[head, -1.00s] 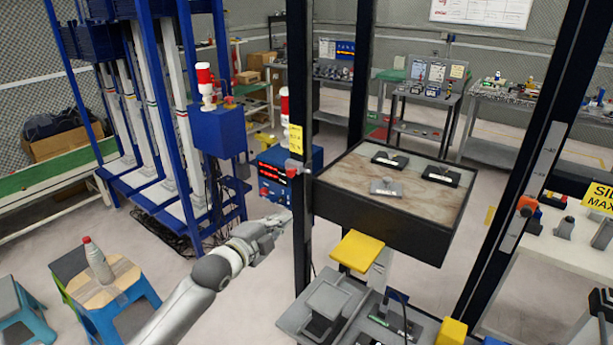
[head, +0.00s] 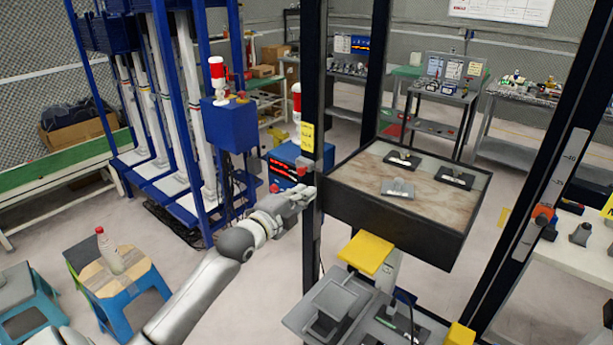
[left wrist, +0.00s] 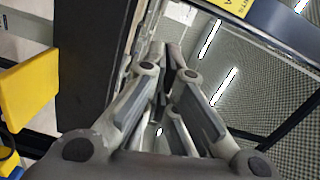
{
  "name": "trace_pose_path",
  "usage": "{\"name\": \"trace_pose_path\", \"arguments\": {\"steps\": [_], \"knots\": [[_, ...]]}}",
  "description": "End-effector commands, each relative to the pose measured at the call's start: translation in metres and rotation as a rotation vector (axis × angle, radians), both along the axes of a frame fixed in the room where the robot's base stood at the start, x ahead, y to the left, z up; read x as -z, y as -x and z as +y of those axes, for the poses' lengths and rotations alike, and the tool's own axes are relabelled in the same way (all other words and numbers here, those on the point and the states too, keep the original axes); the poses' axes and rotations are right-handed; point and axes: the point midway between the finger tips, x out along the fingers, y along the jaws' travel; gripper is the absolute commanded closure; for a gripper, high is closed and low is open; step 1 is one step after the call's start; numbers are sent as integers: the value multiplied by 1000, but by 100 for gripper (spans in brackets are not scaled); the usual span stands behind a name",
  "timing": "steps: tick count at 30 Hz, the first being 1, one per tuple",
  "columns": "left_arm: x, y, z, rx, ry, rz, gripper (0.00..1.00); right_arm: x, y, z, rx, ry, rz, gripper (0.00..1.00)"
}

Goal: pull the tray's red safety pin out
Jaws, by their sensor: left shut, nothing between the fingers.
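The tray (head: 395,228) is a dark-sided box with a marbled brown top, held between dark upright posts. A small red piece, which looks like the safety pin (head: 302,168), sits on the left post at the tray's left corner, below a yellow label. My left gripper (head: 306,194) is just below that red piece, beside the left post. I cannot tell whether it touches the post. In the left wrist view its fingers (left wrist: 168,52) are closed together with nothing seen between them. The pin cannot be made out there. My right gripper is not in view.
The left post (head: 314,90) stands close beside my left gripper. A yellow block (head: 366,252) and a grey stand lie below the tray. An orange knob (head: 543,213) is on the right post. A stool with a bottle (head: 108,250) stands at the left.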

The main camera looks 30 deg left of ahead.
Motion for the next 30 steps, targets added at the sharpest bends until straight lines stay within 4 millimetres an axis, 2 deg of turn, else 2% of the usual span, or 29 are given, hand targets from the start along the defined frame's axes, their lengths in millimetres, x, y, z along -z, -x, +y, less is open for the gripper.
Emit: {"name": "trace_pose_path", "arguments": {"steps": [3,13,18,30], "knots": [[-3,-20,0,-1,2,-2,100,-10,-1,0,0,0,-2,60],[-1,-65,0,0,0,0,100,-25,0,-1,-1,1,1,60],[5,-68,23,-1,-5,2,100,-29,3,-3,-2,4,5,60],[9,-71,38,0,-1,0,100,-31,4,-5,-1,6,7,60]]}}
